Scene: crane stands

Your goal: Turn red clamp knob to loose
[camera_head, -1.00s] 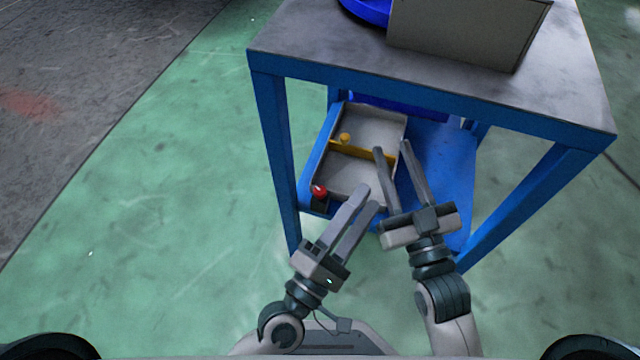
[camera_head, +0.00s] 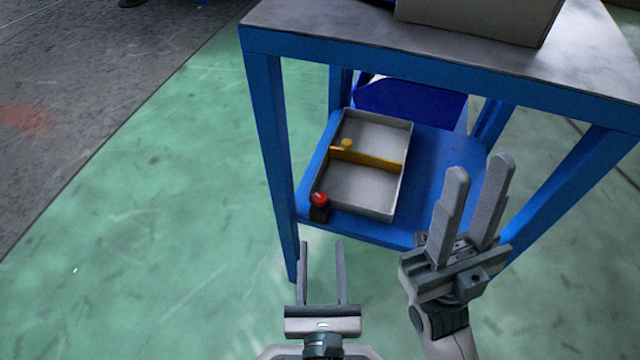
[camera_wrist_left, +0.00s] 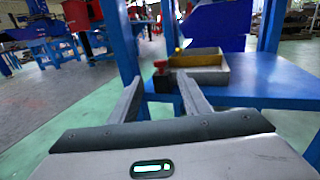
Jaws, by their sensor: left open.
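The red clamp knob (camera_head: 320,199) sits on a dark base at the near left corner of a two-compartment tray (camera_head: 371,209) on the blue lower shelf. It also shows in the left wrist view (camera_wrist_left: 160,65), beyond and between the fingers. My left gripper (camera_head: 322,243) is open and empty, below and in front of the knob in the picture, apart from it. My right gripper (camera_head: 480,168) is open and empty, to the right of the tray, in front of the shelf.
A yellow divider (camera_head: 372,160) with a yellow knob (camera_head: 347,144) crosses the tray. The blue table legs (camera_head: 268,150) stand left and right of the shelf, and the grey tabletop (camera_head: 340,25) is above it. A grey box (camera_head: 480,18) stands on top. Green floor is clear at left.

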